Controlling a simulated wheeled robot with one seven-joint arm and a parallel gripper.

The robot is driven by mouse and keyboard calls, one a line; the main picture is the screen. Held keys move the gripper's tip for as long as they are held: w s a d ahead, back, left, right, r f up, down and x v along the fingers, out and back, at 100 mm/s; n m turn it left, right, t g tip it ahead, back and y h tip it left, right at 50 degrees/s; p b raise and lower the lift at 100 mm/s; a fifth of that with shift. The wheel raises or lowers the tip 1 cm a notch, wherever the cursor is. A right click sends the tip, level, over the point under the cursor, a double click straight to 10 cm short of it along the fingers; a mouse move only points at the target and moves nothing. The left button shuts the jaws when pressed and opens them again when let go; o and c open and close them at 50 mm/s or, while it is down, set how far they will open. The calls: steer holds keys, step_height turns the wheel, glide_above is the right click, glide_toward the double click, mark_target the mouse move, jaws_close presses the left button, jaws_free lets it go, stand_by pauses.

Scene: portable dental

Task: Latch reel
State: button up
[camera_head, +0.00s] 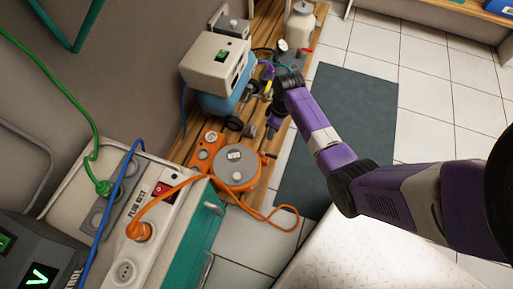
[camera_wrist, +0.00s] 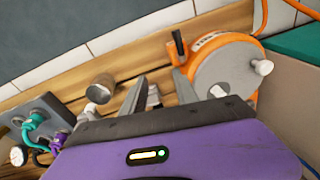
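The orange cable reel (camera_head: 236,168) with a grey round face sits on the wooden bench, an orange cable running from it. In the wrist view the reel (camera_wrist: 225,72) is at the upper right, with a white knob (camera_wrist: 262,67) on its face. A small dark lever with an orange base (camera_wrist: 178,45) stands at the reel's left edge; I cannot tell if it is the latch. My gripper (camera_wrist: 158,92) is open and empty, with its right finger near the reel's left edge; contact is unclear. In the head view my gripper (camera_head: 274,122) is above the bench, beyond the reel.
A compressor-like unit (camera_head: 218,62) with a blue tank stands on the wooden bench (camera_head: 178,150). In the wrist view, a metal cup-like part (camera_wrist: 101,88) and a grey hose block (camera_wrist: 42,120) lie left of my gripper. A white socket strip (camera_head: 150,222) is at near left.

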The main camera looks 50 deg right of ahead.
mark_target(270, 156)
steer(key=shift+n+g+y, duration=0.5)
steer(key=shift+n+g, duration=0.2)
steer(key=shift+g, duration=0.1)
steer(key=s+a+f+b, duration=0.1)
steer(key=f, duration=0.1)
steer(key=s+a+f+b, duration=0.1)
steer(key=f+b, duration=0.1)
steer(key=f, duration=0.1)
steer(key=s+a+f+b, duration=0.1)
steer(key=a+f, duration=0.1)
steer(key=f, duration=0.1)
steer(key=shift+s+b, duration=0.35)
steer(key=shift+s, duration=0.05)
jaws_close()
